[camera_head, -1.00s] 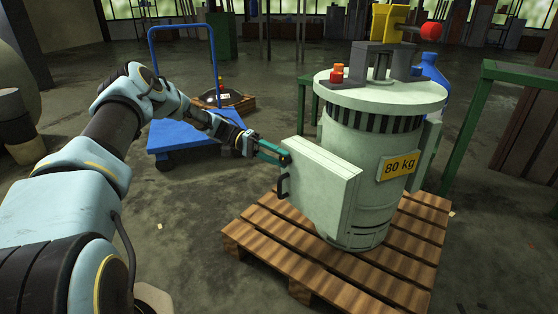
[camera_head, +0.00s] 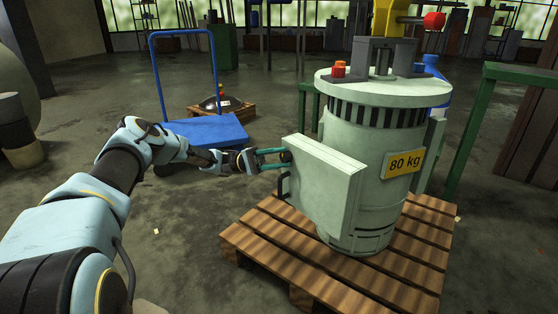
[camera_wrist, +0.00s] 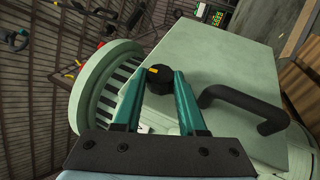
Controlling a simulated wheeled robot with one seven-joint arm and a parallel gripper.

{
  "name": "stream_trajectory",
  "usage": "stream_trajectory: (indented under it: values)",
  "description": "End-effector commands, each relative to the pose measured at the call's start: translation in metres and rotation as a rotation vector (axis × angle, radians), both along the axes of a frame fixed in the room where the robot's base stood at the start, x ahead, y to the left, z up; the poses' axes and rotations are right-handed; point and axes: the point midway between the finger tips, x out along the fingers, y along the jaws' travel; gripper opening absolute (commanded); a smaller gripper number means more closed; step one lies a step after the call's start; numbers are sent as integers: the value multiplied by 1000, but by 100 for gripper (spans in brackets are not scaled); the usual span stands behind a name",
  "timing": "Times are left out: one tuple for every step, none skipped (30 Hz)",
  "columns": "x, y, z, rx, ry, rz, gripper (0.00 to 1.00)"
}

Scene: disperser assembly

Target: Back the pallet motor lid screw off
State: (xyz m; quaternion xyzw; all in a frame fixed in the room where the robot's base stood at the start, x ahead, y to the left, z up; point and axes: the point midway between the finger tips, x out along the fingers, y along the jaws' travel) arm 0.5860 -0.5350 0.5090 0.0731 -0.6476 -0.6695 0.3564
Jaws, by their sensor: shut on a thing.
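The pale green motor (camera_head: 370,180) stands upright on a wooden pallet (camera_head: 270,240), with a yellow "80 kg" plate on its side. A box-shaped lid (camera_head: 325,185) sticks out on its left, with a black handle (camera_wrist: 240,105). A black screw knob (camera_wrist: 158,79) with a yellow mark sits at the lid's upper edge in the wrist view. My gripper (camera_head: 283,159) has its teal fingers shut on this knob, one on each side. The fingers also show in the wrist view (camera_wrist: 160,85). The screw's shaft is hidden.
A blue cart (camera_head: 205,130) stands behind my arm, with a small pallet (camera_head: 222,110) carrying a dark round part beyond it. A green frame (camera_head: 470,130) stands to the right. The floor in front of the pallet is mostly clear.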

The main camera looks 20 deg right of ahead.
Motion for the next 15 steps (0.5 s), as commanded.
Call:
stream_trajectory:
  values:
    - [0, 0, -1, 0, 3, 2, 0]
    - [0, 0, 0, 0, 5, 2, 0]
    - [0, -1, 0, -1, 5, 2, 0]
    - [0, -1, 0, -1, 5, 2, 0]
    - [0, -1, 0, -1, 5, 2, 0]
    - [0, -1, 0, -1, 5, 2, 0]
    - [0, -1, 0, -1, 5, 2, 0]
    - [0, -1, 0, -1, 5, 2, 0]
    - [0, -1, 0, -1, 5, 2, 0]
    - [0, -1, 0, 0, 5, 2, 0]
    - [0, -1, 0, 0, 5, 2, 0]
    - [0, -1, 0, 0, 4, 1, 0]
    - [0, -1, 0, 0, 4, 1, 44]
    - [0, -1, 0, 0, 4, 1, 47]
    - [0, -1, 0, 0, 4, 1, 52]
